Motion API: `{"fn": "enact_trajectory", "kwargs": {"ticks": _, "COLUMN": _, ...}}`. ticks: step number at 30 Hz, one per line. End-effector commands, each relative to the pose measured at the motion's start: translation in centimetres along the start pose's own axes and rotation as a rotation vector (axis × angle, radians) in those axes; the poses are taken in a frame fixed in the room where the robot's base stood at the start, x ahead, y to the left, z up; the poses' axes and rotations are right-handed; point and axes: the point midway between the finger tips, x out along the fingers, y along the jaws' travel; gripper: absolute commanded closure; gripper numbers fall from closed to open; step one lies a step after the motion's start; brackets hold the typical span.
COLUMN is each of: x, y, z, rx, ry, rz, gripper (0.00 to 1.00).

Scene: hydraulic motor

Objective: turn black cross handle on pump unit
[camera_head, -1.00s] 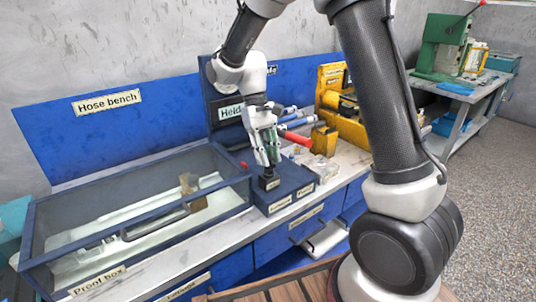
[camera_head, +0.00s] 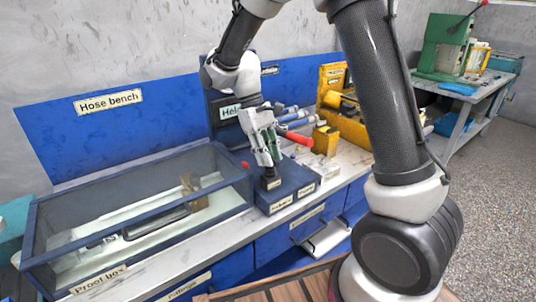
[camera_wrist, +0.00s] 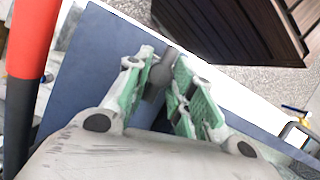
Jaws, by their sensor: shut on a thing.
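The pump unit (camera_head: 292,197) is a dark blue box on the bench, with pale labels on its front. My gripper (camera_head: 272,163) points down over its left part, with green finger pads. In the wrist view my gripper (camera_wrist: 163,85) is shut on a dark grey piece (camera_wrist: 158,73) between the fingertips, which looks like part of the black cross handle. The rest of the handle is hidden by the fingers. In the head view a dark base (camera_head: 271,182) with a small label shows just under the fingertips.
A red lever (camera_head: 296,138) rises right beside my gripper, and its red and black shaft (camera_wrist: 30,60) fills the left of the wrist view. The glass proof box (camera_head: 135,220) stands left. A yellow unit (camera_head: 345,118) stands right.

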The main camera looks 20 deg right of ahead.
Motion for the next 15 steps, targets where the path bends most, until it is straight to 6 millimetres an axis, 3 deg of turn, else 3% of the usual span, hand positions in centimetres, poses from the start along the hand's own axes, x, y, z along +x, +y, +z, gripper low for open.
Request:
{"fn": "enact_trajectory", "kwargs": {"ticks": 2, "x": -0.02, "y": 0.04, "z": -0.01, "rx": -0.001, "ry": 0.000, "rz": 0.001, "gripper": 1.00}}
{"fn": "enact_trajectory", "kwargs": {"ticks": 3, "x": -0.02, "y": 0.04, "z": -0.02, "rx": -0.001, "ry": 0.000, "rz": 0.001, "gripper": 0.69}}
{"fn": "enact_trajectory", "kwargs": {"ticks": 6, "x": -0.02, "y": 0.03, "z": -0.01, "rx": -0.001, "ry": 0.000, "rz": 0.001, "gripper": 0.52}}
{"fn": "enact_trajectory", "kwargs": {"ticks": 15, "x": -0.07, "y": 0.01, "z": -0.01, "rx": 0.000, "ry": 0.000, "rz": 0.000, "gripper": 0.52}}
